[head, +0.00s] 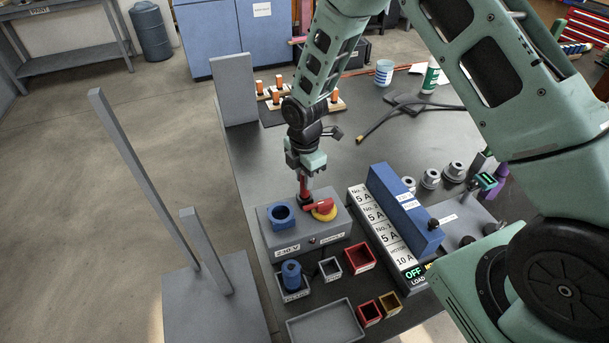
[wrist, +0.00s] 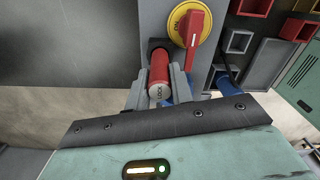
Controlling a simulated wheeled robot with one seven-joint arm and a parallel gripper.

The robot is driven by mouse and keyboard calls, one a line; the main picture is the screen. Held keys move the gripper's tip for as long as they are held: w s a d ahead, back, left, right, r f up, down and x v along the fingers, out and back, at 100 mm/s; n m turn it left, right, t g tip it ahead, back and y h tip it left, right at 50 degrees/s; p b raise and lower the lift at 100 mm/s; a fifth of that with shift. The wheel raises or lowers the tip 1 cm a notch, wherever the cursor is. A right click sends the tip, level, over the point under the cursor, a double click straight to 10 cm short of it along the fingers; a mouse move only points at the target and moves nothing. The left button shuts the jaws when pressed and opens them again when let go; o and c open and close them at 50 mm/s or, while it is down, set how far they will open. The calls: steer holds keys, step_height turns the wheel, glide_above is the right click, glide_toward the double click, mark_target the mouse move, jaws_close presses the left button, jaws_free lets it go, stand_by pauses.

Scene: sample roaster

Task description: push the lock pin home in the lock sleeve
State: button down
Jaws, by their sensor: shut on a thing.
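The lock pin is a red cylinder with a pale end marked LOCK, seen in the wrist view (wrist: 159,76) and upright in the head view (head: 304,187). My gripper (head: 304,177) is shut on it, with its grey fingers on both sides of the pin in the wrist view (wrist: 161,88). The pin's far end meets a dark round lock sleeve (wrist: 157,46) beside the switch. How deep it sits inside is hidden. The rotary switch has a yellow disc (head: 325,214) and a red handle (head: 317,205), close to the pin on the grey box (head: 283,237).
A blue ring socket (head: 281,214) is on the same box, left of the pin. Several small open bins, including a red one (head: 360,257), stand in front. A blue bar (head: 404,207) and labelled panel lie to the right.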

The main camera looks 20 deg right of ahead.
steer(key=shift+f+b, duration=0.85)
steer(key=shift+f, duration=0.65)
steer(key=c, duration=1.1)
jaws_free()
steer(key=shift+c, duration=0.2)
steer(key=shift+r, duration=0.1)
step_height(320, 180, up, 17)
steer(key=b, duration=0.1)
steer(key=shift+r, duration=0.15)
